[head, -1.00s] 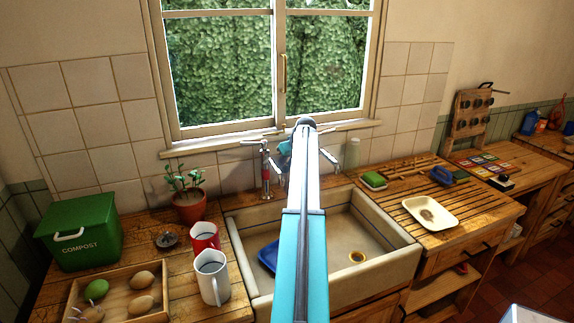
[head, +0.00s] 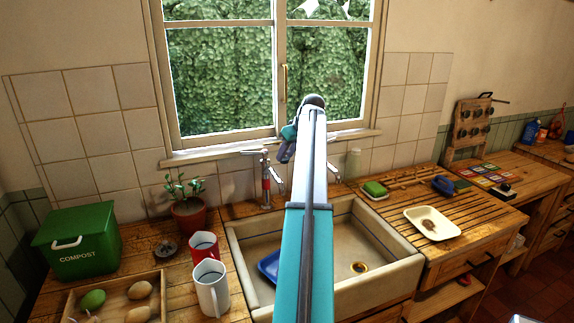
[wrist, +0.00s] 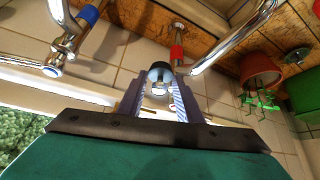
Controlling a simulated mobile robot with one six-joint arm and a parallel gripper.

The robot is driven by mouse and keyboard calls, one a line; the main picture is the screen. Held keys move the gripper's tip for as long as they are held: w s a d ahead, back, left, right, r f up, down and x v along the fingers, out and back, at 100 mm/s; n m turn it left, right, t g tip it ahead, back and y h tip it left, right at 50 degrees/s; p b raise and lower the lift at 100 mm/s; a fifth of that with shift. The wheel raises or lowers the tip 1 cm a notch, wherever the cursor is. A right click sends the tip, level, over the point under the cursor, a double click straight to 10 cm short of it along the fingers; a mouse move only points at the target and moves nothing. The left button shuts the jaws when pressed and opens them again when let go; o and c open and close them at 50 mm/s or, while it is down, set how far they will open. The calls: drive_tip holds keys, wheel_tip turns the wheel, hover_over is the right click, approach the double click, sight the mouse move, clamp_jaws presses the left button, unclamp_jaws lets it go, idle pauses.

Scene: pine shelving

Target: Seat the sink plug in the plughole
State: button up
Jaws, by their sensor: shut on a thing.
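My gripper (wrist: 160,92) is shut on a small dark-topped piece with a pale, shiny lower part, which appears to be the sink plug (wrist: 159,72). In the head view my gripper (head: 287,146) is high in front of the window sill, above the taps; my arm hides most of it and the plug cannot be made out. The plughole (head: 359,268) is a brass-coloured ring in the floor of the pale sink (head: 388,278), right of my arm. It is uncovered, and the gripper is well above and behind it.
The red-banded tap (head: 266,182) and the other tap (head: 328,168) stand behind the sink. A blue item (head: 269,265) lies in the sink. Left are two mugs (head: 211,287), a potted plant (head: 189,222) and a dark round item (head: 166,249). A cream tray (head: 432,223) sits right.

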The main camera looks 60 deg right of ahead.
drive_tip(key=w+a+f+n, duration=0.1)
drive_tip(key=w+a+f, duration=0.1)
drive_tip(key=w+a, duration=0.65)
drive_tip(key=w+a+f+y+b, duration=0.1)
drive_tip(key=w+a, duration=0.2)
drive_tip(key=a, duration=1)
drive_tip(key=w+a+f+n, duration=0.1)
drive_tip(key=w+a+f, duration=0.1)
drive_tip(key=w+a, duration=0.65)
drive_tip(key=s+a+f, duration=0.1)
drive_tip(key=a+f, duration=0.1)
drive_tip(key=a, duration=1.6)
drive_tip(key=a+f+n+b, duration=0.1)
drive_tip(key=a+f, duration=0.2)
drive_tip(key=a, duration=1.5)
drive_tip(key=shift+s+f+y, duration=0.2)
drive_tip(key=shift+s+y, duration=0.15)
drive_tip(key=shift+y, duration=0.05)
drive_tip(key=shift+s+n, duration=0.15)
drive_tip(key=shift+n, duration=0.15)
